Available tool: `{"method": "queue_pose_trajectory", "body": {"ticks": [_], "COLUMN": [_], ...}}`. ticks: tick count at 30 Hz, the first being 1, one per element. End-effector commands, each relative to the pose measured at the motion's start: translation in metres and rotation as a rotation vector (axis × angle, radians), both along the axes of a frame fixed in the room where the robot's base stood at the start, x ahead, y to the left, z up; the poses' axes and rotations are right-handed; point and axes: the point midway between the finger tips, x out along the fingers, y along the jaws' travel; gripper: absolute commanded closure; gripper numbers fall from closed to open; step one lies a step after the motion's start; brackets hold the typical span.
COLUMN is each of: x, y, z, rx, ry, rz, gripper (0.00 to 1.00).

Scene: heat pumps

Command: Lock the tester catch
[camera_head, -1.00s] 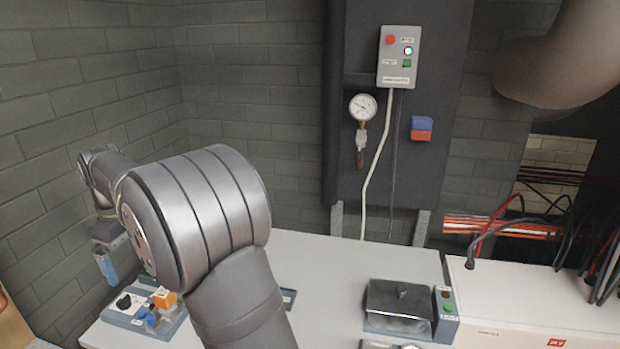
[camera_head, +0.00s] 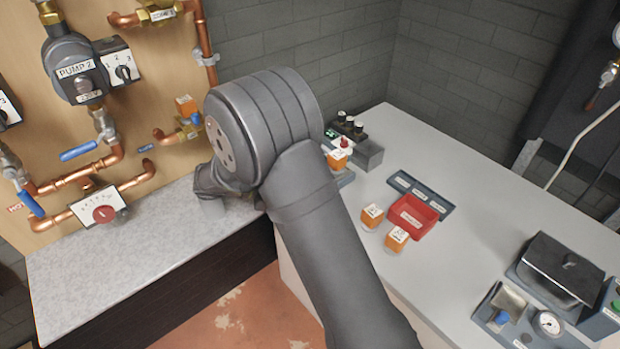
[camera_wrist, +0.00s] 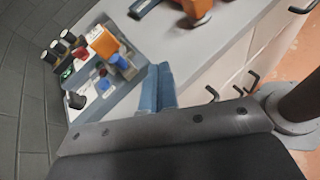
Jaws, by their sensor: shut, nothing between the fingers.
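The tester (camera_wrist: 125,78) is a grey-blue base in the upper left of the wrist view. It carries an orange block (camera_wrist: 103,42), a blue lever-like part (camera_wrist: 118,61) beside it, which may be the catch, and a black knob (camera_wrist: 77,103). I cannot tell whether the catch is locked. In the head view my arm hides most of the tester; its orange block (camera_head: 337,158) shows. My gripper (camera_wrist: 157,88) has blue fingers, shut and empty, right of the tester in the wrist view and apart from the blue part. My arm hides the gripper in the head view.
A grey box with black posts (camera_head: 368,152) stands behind the tester. Two orange blocks (camera_head: 372,216) (camera_head: 397,238), a red tray (camera_head: 430,208) and a dark tray (camera_head: 400,181) lie to the right. A lidded device (camera_head: 565,268) is at far right. Pump piping (camera_head: 80,180) is left.

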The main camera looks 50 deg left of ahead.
Motion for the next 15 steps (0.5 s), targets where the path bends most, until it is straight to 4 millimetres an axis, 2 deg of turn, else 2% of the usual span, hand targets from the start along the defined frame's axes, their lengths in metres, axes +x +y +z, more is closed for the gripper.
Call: {"method": "queue_pose_trajectory", "body": {"ticks": [1, 3, 9, 12, 15], "x": [-0.016, -0.032, -0.067, -0.073, -0.067], "y": [0.003, 0.009, 0.022, 0.024, 0.025], "z": [-0.008, -0.014, -0.022, -0.023, -0.023], "rx": [-0.068, -0.137, -0.245, -0.262, -0.265], "ry": [-0.065, -0.150, -0.307, -0.335, -0.340], "rz": [0.101, 0.221, 0.451, 0.492, 0.498], "gripper": [1.00, 1.00, 1.00, 1.00, 1.00]}}
